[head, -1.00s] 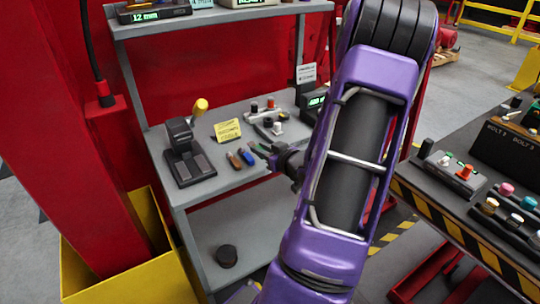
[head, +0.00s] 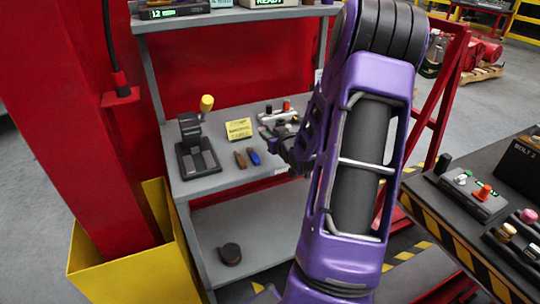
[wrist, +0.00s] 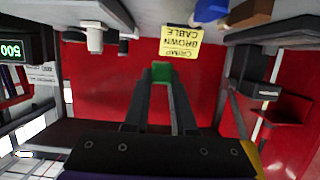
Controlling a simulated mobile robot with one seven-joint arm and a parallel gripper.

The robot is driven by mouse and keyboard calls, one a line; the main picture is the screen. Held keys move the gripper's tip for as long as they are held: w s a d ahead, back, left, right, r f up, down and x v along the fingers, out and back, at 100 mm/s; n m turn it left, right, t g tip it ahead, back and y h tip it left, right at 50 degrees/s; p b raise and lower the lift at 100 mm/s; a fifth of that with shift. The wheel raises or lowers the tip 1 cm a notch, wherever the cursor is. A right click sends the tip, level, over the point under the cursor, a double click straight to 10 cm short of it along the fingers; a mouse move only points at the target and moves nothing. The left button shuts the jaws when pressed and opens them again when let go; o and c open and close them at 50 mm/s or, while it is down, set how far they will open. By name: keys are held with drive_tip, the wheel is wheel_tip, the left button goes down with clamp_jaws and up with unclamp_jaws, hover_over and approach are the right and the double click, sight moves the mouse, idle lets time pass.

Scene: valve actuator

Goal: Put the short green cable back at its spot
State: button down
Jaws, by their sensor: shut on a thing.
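The short green cable (wrist: 161,72) shows in the wrist view as a green end between my fingertips. My gripper (wrist: 160,75) is shut on it, in front of the red back wall. In the head view my gripper (head: 281,146) is at the right part of the grey bench, partly behind my own arm, and the green cable cannot be made out there. A blue piece (head: 254,157) and a brown piece (head: 240,160) lie side by side on the bench, left of my gripper.
A yellow note (head: 238,128) reading "CRIMP BROWN CABLE" in the wrist view stands behind them. A black tool with a yellow-tipped lever (head: 206,103) stands at left. A rack with small knobs (head: 278,120) is behind my gripper. A black round object (head: 230,254) lies on the lower shelf.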

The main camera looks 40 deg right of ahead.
sight(269, 159)
drive_tip(key=shift+f+b, duration=0.35)
drive_tip(key=shift+f, duration=3.1)
drive_tip(key=shift+f, duration=0.1)
drive_tip(key=shift+f, duration=0.15)
drive_tip(key=c, duration=1)
unclamp_jaws()
drive_tip(key=shift+r, duration=0.4)
drive_tip(key=v, duration=1.2)
drive_tip(key=shift+f+p, duration=0.15)
drive_tip(key=shift+p, duration=0.15)
